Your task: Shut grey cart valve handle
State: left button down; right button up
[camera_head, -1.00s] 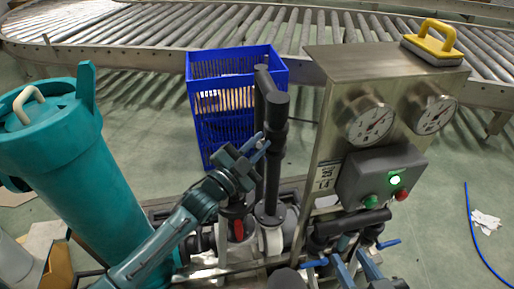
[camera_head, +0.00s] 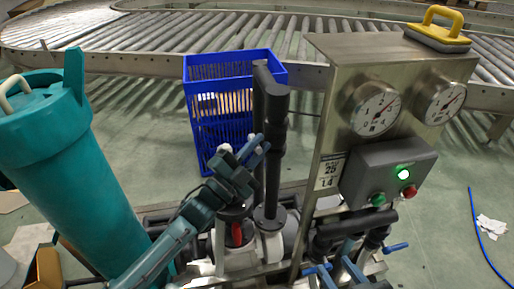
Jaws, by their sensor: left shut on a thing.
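My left gripper (camera_head: 254,152) is at the dark vertical pipes (camera_head: 272,160) in the middle of the cart. Its blue fingers are closed; what lies between them is too small to make out. A pale grey lever (camera_head: 272,244) shows at the foot of the right pipe, below the gripper and apart from it. A red lever (camera_head: 237,234) is at the foot of the left pipe. My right gripper (camera_head: 337,266) is low at the bottom edge, its blue fingers apart, with no thing seen between them.
The steel gauge panel (camera_head: 333,120), with a grey button box (camera_head: 388,172), stands right of the pipes. Blue levers (camera_head: 396,247) are beneath it. A teal vessel (camera_head: 70,170) fills the left. A blue crate (camera_head: 205,125) stands behind.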

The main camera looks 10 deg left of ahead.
pick_arm(q)
jog(key=c, duration=1.4)
grip_release()
jog(key=v, duration=1.3)
jog(key=shift+a+p, duration=0.15)
jog(key=shift+p, duration=0.25)
